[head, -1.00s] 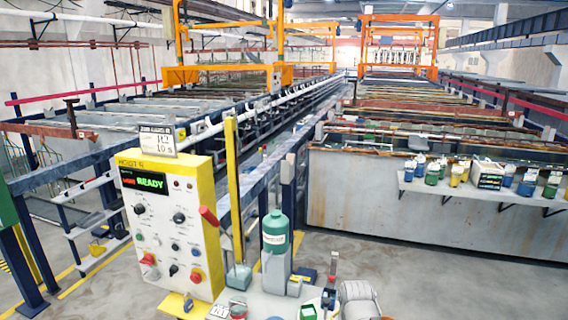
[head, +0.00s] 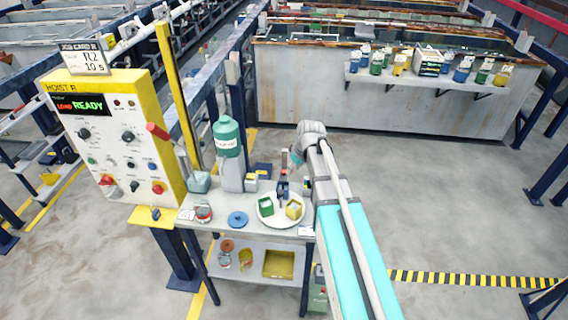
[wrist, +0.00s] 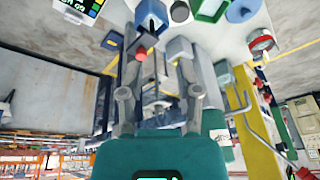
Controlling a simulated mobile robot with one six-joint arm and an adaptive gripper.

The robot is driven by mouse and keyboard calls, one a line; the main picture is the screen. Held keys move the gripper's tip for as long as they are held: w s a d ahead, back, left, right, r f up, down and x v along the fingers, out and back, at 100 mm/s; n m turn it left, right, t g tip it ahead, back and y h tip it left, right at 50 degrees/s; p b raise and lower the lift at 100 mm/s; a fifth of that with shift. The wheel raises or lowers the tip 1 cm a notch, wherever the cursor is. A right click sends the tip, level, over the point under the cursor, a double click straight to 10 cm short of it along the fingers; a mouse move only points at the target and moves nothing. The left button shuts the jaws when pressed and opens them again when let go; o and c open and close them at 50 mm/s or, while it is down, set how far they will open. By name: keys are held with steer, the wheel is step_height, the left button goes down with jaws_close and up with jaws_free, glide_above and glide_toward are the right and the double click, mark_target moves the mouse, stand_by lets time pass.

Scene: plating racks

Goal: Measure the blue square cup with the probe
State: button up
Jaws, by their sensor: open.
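A green square cup (head: 266,206) and a yellow square cup (head: 293,209) sit on a round white plate on the cart. My gripper (wrist: 160,82) is open over the cart in the wrist view. A red knob (wrist: 140,54) shows near its left finger; no grip on it is visible.
The cart top (head: 218,216) also carries a green-capped bottle (head: 228,150), a blue disc (head: 237,219) and small jars. The control panel (head: 113,135) stands left of it. A tank wall (head: 310,95) rises behind. The floor (head: 450,210) at the right is open.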

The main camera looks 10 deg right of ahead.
mark_target(284, 171)
steer(key=w+d+r+n+t+p, duration=0.1)
steer(key=w+r, duration=0.1)
steer(key=w, duration=0.3)
steer(key=shift+w+d+r+n+y, duration=0.2)
steer(key=shift+w+r+n+y, duration=0.1)
steer(key=shift+w+r+y, duration=0.1)
steer(key=shift+f, duration=0.25)
steer(key=b+x, duration=1.2)
steer(key=x, duration=0.1)
steer(key=shift+f+b, duration=0.2)
steer(key=shift+b, duration=0.1)
stand_by(0.3)
jaws_close()
